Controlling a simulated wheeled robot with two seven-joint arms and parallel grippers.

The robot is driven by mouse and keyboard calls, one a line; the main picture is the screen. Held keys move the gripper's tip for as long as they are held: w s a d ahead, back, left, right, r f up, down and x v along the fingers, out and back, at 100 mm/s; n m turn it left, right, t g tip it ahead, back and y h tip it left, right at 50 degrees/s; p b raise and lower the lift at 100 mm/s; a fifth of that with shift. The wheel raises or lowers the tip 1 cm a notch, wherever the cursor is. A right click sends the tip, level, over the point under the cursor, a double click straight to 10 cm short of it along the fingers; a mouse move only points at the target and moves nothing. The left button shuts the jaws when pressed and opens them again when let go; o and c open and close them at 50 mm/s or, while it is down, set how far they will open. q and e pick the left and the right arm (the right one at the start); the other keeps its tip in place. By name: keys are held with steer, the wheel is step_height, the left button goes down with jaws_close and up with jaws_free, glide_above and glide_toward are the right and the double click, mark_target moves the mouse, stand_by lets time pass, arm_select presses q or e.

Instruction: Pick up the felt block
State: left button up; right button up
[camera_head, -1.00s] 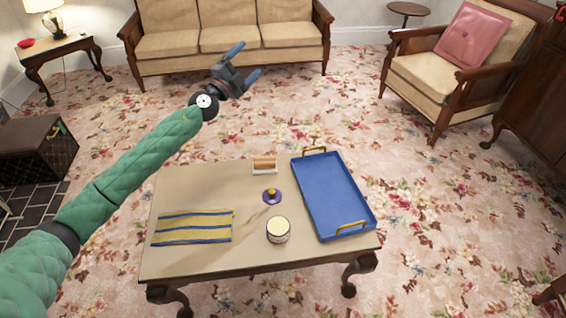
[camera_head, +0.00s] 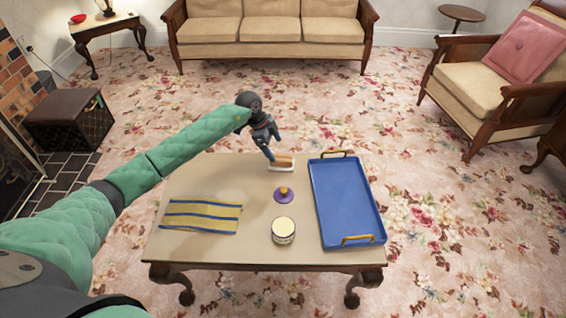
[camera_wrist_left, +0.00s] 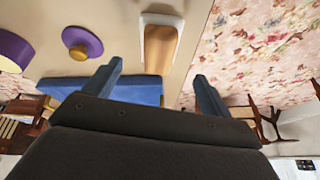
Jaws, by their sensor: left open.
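The felt block (camera_head: 284,165), with a wooden-brown top and a white base, lies near the far edge of the table. My left gripper (camera_head: 272,147) is just above and slightly left of it in the head view, pointing down, open and empty; it partly hides the block. In the left wrist view, the block (camera_wrist_left: 160,45) shows beyond the gap between the two blue-grey fingers (camera_wrist_left: 158,72), apart from both. My right gripper is in neither view.
On the table (camera_head: 220,250) are a striped cloth (camera_head: 202,216), a purple lid with a yellow knob (camera_head: 284,195), a cream-topped jar (camera_head: 284,231) and a blue tray (camera_head: 345,200) with gold handles. The tray lies close to the block's right.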

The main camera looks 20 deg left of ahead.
mark_target(280, 158)
arm_select(q)
steer(key=shift+s+n, duration=0.15)
steer(key=shift+n, duration=0.45)
steer(key=shift+f, duration=0.2)
steer(key=shift+x, duration=3.75)
steer(key=shift+c, duration=0.4)
steer(key=c, duration=1)
